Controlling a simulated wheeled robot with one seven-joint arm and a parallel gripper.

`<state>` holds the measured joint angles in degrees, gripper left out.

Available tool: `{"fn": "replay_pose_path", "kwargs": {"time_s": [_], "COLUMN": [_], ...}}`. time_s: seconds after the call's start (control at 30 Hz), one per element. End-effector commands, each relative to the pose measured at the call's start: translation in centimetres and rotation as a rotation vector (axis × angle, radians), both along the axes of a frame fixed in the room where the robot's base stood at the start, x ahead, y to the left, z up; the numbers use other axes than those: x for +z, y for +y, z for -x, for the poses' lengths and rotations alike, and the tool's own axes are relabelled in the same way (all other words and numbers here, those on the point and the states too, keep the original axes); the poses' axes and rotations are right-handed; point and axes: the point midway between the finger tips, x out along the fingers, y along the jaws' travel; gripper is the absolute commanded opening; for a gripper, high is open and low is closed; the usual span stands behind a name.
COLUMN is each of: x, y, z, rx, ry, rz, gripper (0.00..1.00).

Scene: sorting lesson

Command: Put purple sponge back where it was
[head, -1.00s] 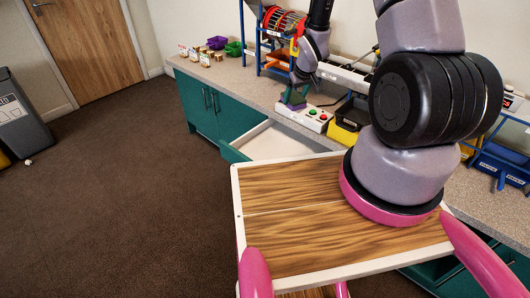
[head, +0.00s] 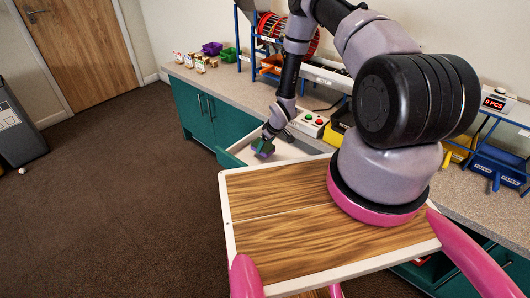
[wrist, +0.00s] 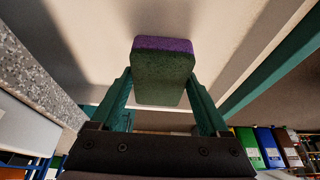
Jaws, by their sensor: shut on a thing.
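The purple sponge (wrist: 163,72), a block with a purple layer and a dark green layer, is held between the two teal fingers of my gripper (wrist: 160,88) in the wrist view. In the head view my gripper (head: 262,148) is over an open drawer (head: 294,151) with a white inside and a teal front. The sponge (head: 265,155) shows small at its tip there, partly covered by the fingers. The drawer floor around the sponge looks bare in the wrist view. I cannot tell whether the sponge touches the floor.
The counter edge (wrist: 38,85) runs close along the left of the wrist view. A box with red and green buttons (head: 310,124) and a yellow bin (head: 340,124) stand on the counter (head: 225,87). My wood-topped base covers part of the drawer in the head view.

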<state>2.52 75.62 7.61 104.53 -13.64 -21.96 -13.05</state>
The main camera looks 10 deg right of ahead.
Motion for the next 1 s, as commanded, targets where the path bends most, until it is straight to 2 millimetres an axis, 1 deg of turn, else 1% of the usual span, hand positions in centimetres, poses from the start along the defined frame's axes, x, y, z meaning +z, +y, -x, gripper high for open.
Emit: {"fn": "replay_pose_path", "kwargs": {"time_s": [0.1, 0.23, 0.6, 0.63, 0.67, 0.7, 0.9, 1.0], "x": [-1.8, -3.5, -3.9, -3.9, -3.9, -3.9, -3.8, -3.3], "y": [0.0, 0.0, 0.0, 0.0, 0.0, 0.0, 0.0, -0.1], "z": [0.2, 0.1, 0.1, 0.1, 0.1, 0.1, 0.1, 0.1], "rx": [0.0, -0.001, -0.001, -0.001, -0.001, -0.001, -0.001, -0.001], "ry": [0.004, 0.002, 0.002, 0.002, 0.002, 0.002, 0.002, 0.0], "rz": [0.0, 0.0, 0.0, 0.0, 0.0, 0.0, 0.0, 0.0], "gripper": [0.09, 0.09, 0.09, 0.86, 0.98, 1.0, 1.0, 1.0]}}
